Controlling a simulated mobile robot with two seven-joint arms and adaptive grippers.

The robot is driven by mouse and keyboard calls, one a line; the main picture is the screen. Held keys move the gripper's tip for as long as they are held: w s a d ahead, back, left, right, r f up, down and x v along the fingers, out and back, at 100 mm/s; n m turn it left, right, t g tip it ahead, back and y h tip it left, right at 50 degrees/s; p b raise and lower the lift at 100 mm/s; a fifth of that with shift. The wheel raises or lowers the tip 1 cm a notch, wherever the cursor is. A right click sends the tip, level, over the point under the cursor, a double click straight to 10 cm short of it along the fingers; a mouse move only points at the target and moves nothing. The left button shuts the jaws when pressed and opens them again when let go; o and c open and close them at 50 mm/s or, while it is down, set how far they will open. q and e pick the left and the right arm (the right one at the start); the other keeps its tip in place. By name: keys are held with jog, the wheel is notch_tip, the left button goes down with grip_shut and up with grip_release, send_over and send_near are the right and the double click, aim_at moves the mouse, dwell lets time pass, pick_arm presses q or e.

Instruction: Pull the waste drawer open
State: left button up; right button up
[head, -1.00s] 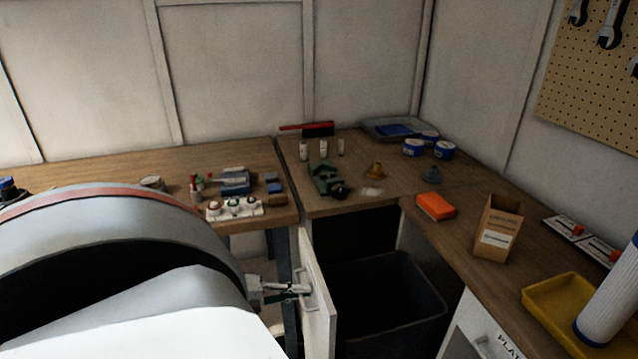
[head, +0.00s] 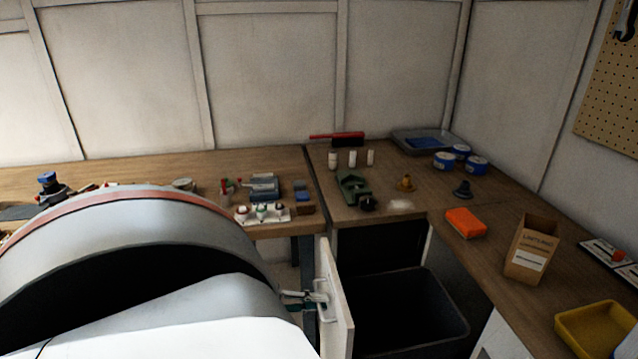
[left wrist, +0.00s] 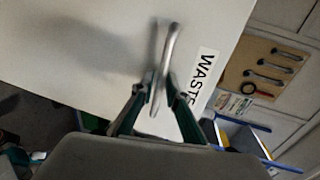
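The waste drawer's white front panel (head: 336,290) stands out from the counter, seen nearly edge-on in the head view. A black bin (head: 420,305) sits behind it, in the open. In the left wrist view the panel (left wrist: 95,40) fills the upper left and carries a WASTE label (left wrist: 204,75). A metal bar handle (left wrist: 167,50) stands off the panel. My left gripper (head: 309,300) is at the handle; in the wrist view its dark fingers (left wrist: 157,88) lie close on both sides of the bar and appear shut on it. My right gripper is out of view.
Wooden worktops (head: 410,215) run along the back and right, with small items on them. An orange block (head: 465,223), a carton (head: 531,250) and a yellow tray (head: 597,330) lie on the right worktop. A table leg (head: 307,262) stands behind the panel.

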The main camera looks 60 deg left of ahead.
pick_arm(q)
jog(key=v, duration=1.1)
jog(key=shift+s, duration=0.2)
jog(key=shift+s+a, duration=0.1)
jog(key=shift+a, duration=0.1)
